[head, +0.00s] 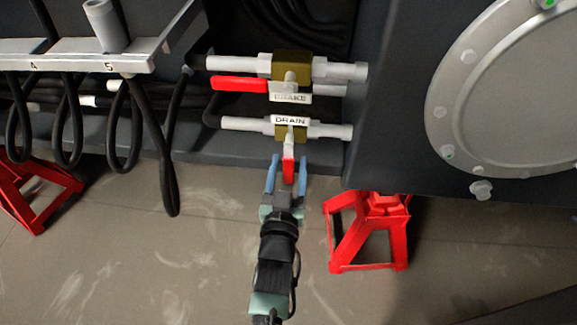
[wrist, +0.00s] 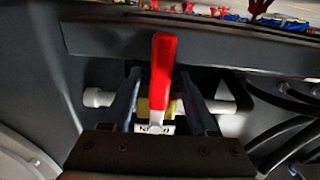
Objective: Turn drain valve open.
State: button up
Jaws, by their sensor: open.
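The drain valve has a brass body (head: 285,132) on a white horizontal pipe, under a "DRAIN" label (head: 290,121). Its red handle (head: 288,171) points down in the head view, across the pipe. My gripper (head: 289,160) is open, with one blue finger on each side of the handle. In the wrist view the handle (wrist: 163,65) stands between the fingers of my gripper (wrist: 160,73), with visible gaps on both sides. The label there is upside down and partly hidden by the gripper body.
Just above is the brake valve (head: 291,65), whose red handle (head: 240,84) lies along its pipe to the left. A red stand (head: 368,230) is right of my gripper. Black hoses (head: 160,140) hang at left. A dark panel with a round grey cover (head: 515,85) is at right.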

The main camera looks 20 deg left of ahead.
jog(key=shift+c, duration=0.3)
grip_shut()
dwell(1.1)
